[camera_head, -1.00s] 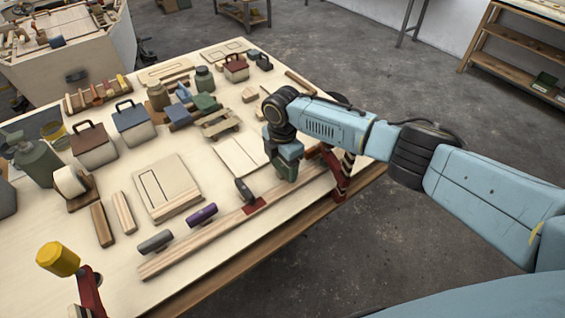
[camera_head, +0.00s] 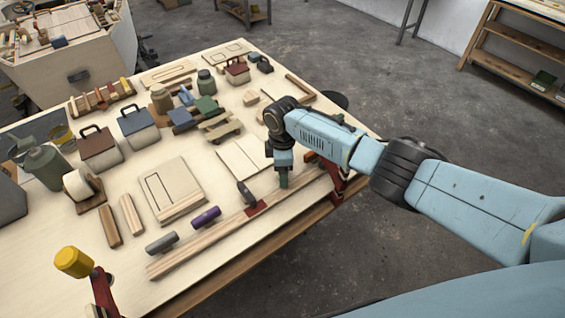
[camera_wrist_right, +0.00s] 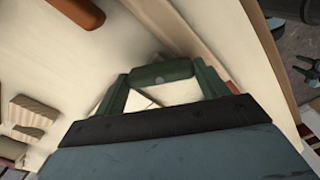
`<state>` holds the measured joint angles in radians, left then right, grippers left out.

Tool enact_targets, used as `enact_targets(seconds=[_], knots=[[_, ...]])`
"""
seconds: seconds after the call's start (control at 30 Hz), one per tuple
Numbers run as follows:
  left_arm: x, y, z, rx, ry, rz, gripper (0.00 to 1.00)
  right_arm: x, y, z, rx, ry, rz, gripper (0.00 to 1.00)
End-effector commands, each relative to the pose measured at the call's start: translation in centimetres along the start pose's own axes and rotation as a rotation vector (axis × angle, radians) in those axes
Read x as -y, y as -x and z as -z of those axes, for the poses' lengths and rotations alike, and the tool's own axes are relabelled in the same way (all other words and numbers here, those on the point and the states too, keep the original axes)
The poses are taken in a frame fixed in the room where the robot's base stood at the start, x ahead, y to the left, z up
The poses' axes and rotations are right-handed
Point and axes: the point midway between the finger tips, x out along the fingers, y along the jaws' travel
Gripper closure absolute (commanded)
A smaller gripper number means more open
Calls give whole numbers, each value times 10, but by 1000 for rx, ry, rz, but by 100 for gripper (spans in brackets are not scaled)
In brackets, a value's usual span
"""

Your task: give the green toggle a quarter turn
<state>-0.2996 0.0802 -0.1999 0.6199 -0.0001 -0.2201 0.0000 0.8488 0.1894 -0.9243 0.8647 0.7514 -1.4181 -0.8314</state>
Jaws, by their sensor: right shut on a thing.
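The green toggle (camera_wrist_right: 163,72) shows in the right wrist view as a short rounded dark green bar. It spans the gap between the two green fingers of my right gripper (camera_wrist_right: 165,85), which is shut on it, a finger at each end. In the head view my right gripper (camera_head: 283,181) points down at the far part of the long wooden strip (camera_head: 215,243), and it hides the toggle there. The exact angle of the toggle to the strip is hard to tell. My left gripper is not in view.
A red clamp (camera_head: 340,186) stands at the table edge beside my right gripper. A yellow-topped clamp (camera_head: 74,262) is at the near left.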

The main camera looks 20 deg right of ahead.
Motion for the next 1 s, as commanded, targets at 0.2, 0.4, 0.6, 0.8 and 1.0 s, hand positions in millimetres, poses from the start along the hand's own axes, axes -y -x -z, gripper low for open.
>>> enact_targets(seconds=[0.2,0.4,0.6,0.8,1.0], knots=[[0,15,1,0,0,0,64,0,3,0,0,-209,1,50],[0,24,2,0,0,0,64,0,2,0,1,-399,2,50],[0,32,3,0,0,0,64,0,3,0,0,-578,0,50],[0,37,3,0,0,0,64,-1,2,0,1,-729,-1,50],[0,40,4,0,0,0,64,-1,2,0,0,-835,-2,50]])
